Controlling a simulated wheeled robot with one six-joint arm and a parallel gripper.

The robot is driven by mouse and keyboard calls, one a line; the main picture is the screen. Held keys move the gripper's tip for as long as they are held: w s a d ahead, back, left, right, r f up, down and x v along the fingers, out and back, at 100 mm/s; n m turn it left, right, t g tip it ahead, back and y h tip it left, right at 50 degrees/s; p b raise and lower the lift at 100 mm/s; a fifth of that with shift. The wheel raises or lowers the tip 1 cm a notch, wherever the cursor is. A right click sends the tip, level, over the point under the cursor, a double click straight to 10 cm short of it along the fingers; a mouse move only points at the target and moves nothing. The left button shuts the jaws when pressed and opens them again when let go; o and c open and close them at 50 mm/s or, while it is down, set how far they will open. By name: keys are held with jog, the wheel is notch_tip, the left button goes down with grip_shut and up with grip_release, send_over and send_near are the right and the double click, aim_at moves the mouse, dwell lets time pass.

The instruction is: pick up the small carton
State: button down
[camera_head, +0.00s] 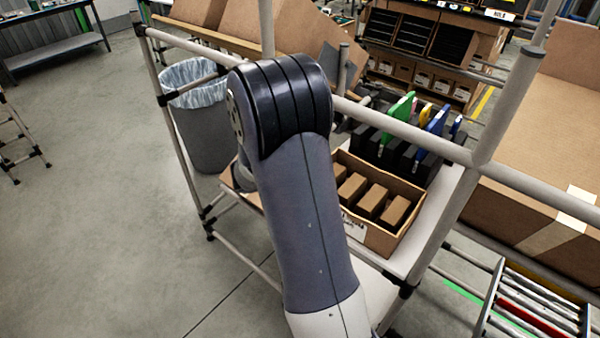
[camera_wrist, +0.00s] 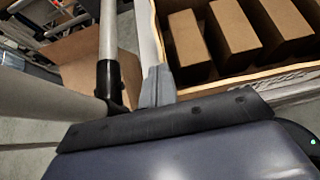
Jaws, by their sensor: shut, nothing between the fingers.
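Several small brown cartons stand in a row in an open cardboard box (camera_head: 381,241); three show clearly in the head view, the left one (camera_head: 351,188), the middle one (camera_head: 371,201) and the right one (camera_head: 395,210). In the wrist view the box rim (camera_wrist: 245,80) crosses the upper right, with a left carton (camera_wrist: 188,40), a middle carton (camera_wrist: 234,28) and a right carton (camera_wrist: 284,20) inside. My gripper (camera_wrist: 158,84) is shut and empty, just outside the box's left corner in that view. In the head view my arm hides the gripper and part of the box.
Pale rack tubes (camera_head: 412,132) cross in front of and above the box. Black dividers with green and blue pieces (camera_head: 425,135) stand behind it. A lined grey bin (camera_head: 205,130) stands at left. A large carton (camera_head: 540,180) is at right. In the wrist view a rack post (camera_wrist: 108,60) is close left of the gripper.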

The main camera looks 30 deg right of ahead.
jog(key=shift+s+a+f, duration=0.15)
jog(key=shift+s+f, duration=0.05)
jog(key=shift+f, duration=0.3)
jog(key=s+a, duration=0.2)
jog(key=a, duration=0.5)
jog(key=shift+a, duration=0.15)
jog(key=shift+r, duration=0.25)
dwell(0.4)
